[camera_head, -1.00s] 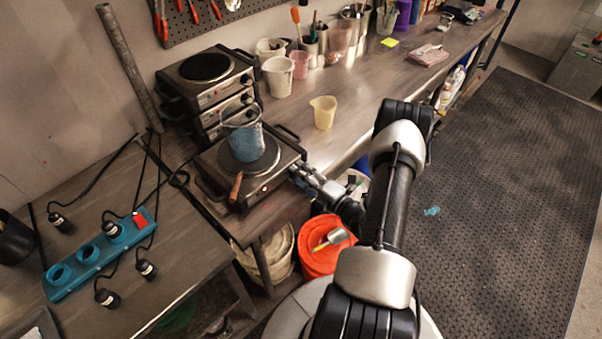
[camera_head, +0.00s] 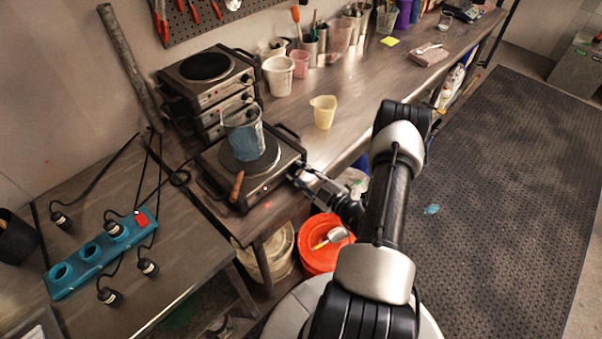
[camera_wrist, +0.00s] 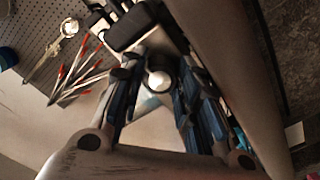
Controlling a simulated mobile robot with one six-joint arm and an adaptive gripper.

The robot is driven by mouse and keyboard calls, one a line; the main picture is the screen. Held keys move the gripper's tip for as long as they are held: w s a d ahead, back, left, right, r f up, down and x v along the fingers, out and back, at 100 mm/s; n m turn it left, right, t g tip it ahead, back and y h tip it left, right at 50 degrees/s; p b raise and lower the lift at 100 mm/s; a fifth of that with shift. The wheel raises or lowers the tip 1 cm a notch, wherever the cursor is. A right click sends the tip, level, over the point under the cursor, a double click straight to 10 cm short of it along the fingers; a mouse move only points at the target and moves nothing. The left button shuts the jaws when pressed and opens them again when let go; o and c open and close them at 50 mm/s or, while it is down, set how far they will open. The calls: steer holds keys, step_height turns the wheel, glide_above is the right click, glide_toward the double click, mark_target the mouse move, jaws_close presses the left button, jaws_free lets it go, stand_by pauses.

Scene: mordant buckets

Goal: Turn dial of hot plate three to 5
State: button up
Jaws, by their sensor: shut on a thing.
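A hot plate (camera_head: 213,190) with a round dark burner stands at the bench's front edge in the head view. A beaker of blue liquid (camera_head: 243,140) stands on its burner. My gripper (camera_head: 298,176) is at the right end of the hot plate's front face and hides the dial there. In the wrist view, my gripper (camera_wrist: 158,82) is shut on a round, pale-capped knob, which looks like the dial (camera_wrist: 158,80). The dial's numbers cannot be read, nor which number the hot plate bears.
More hot plates (camera_head: 207,84) are stacked behind. A wooden-handled tool (camera_head: 237,186) lies on the near hot plate's left front. A yellow jug (camera_head: 323,112) stands to the right. An orange bucket (camera_head: 318,262) is below my gripper. A teal power strip (camera_head: 103,253) lies on the left table.

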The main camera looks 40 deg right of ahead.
steer(key=shift+m, duration=0.6)
steer(key=o, duration=1.1)
steer(key=shift+c, duration=0.2)
steer(key=s, duration=1.2)
steer(key=shift+d, duration=0.4)
